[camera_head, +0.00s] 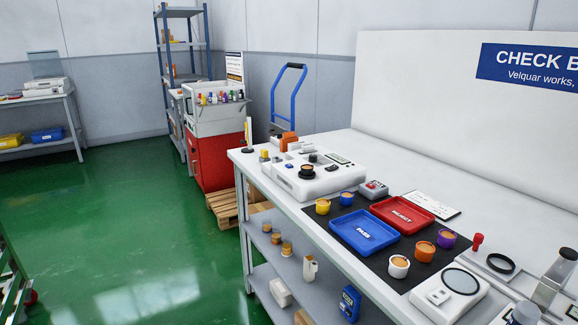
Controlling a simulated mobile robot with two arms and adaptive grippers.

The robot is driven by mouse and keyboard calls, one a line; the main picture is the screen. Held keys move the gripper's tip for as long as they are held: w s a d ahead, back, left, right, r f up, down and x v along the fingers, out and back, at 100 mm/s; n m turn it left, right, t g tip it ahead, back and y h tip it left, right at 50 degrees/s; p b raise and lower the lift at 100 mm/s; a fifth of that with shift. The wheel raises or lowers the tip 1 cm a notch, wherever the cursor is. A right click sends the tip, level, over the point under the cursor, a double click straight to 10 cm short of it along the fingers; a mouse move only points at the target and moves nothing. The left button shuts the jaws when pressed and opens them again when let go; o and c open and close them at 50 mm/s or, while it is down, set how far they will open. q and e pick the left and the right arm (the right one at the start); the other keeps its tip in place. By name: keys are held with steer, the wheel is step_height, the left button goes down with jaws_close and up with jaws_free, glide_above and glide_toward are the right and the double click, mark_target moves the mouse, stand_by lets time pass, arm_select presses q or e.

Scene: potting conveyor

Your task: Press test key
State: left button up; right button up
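A white bench instrument (312,180) stands toward the far end of the white workbench (340,213). It has a black round part on top, a dark display and a small blue spot that may be a key. The lettering is too small to read, so I cannot tell which part is the test key. A small grey box with a red top (374,189) sits behind the blue tray. Neither of my grippers is in view.
A blue PASS tray (345,240) and red REJECT tray (397,226) lie on a black mat with several coloured cups around them.

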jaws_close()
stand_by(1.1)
